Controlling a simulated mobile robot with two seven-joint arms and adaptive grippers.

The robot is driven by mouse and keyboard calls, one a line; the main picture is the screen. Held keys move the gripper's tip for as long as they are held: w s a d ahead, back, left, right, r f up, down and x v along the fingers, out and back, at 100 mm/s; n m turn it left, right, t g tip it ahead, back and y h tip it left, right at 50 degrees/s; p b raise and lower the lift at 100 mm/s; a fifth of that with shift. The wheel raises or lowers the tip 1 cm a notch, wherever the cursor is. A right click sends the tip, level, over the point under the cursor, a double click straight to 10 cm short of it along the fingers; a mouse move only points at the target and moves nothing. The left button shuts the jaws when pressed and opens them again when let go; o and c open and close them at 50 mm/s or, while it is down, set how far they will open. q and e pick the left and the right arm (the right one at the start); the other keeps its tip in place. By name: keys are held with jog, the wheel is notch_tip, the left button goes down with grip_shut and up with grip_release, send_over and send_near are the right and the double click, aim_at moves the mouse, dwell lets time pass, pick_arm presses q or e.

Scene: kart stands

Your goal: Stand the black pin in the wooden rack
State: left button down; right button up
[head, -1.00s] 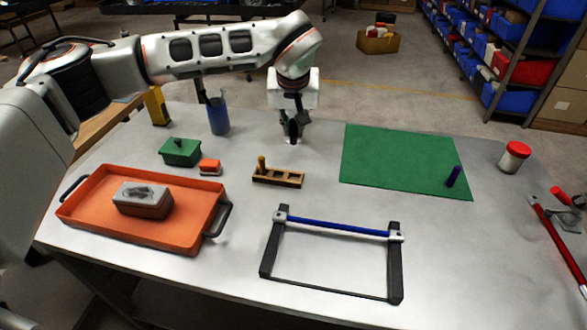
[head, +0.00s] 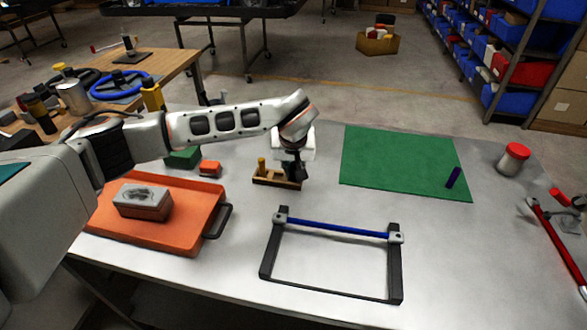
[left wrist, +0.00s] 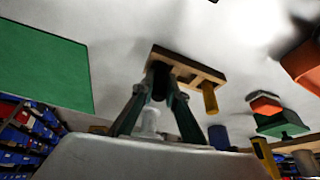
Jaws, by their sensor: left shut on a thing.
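The wooden rack (head: 266,178) lies on the grey table, with a yellowish peg (head: 261,164) standing at its left end. My left gripper (head: 296,172) points down over the rack's right end. In the left wrist view its two dark green fingers (left wrist: 158,98) are shut on the black pin (left wrist: 158,75). The pin overlaps the end of the rack (left wrist: 185,66) away from the peg (left wrist: 210,98). I cannot tell whether its tip is inside a hole. In the head view the gripper mostly hides the pin. My right gripper is not in view.
An orange tray (head: 207,205) holding a grey-topped block (head: 142,203) is at left. A green box (head: 183,158) and orange block (head: 210,168) are left of the rack. A blue-barred frame (head: 335,228) stands in front. A green mat (head: 395,160) with a purple pin (head: 453,177) lies right.

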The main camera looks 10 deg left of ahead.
pick_arm(q)
jog(key=c, duration=2)
grip_release()
jog(key=shift+f, duration=0.1)
jog(key=shift+r, duration=0.35)
jog(key=v, duration=1.1)
jog(key=shift+s+r, duration=0.2)
jog(key=shift+r, duration=0.05)
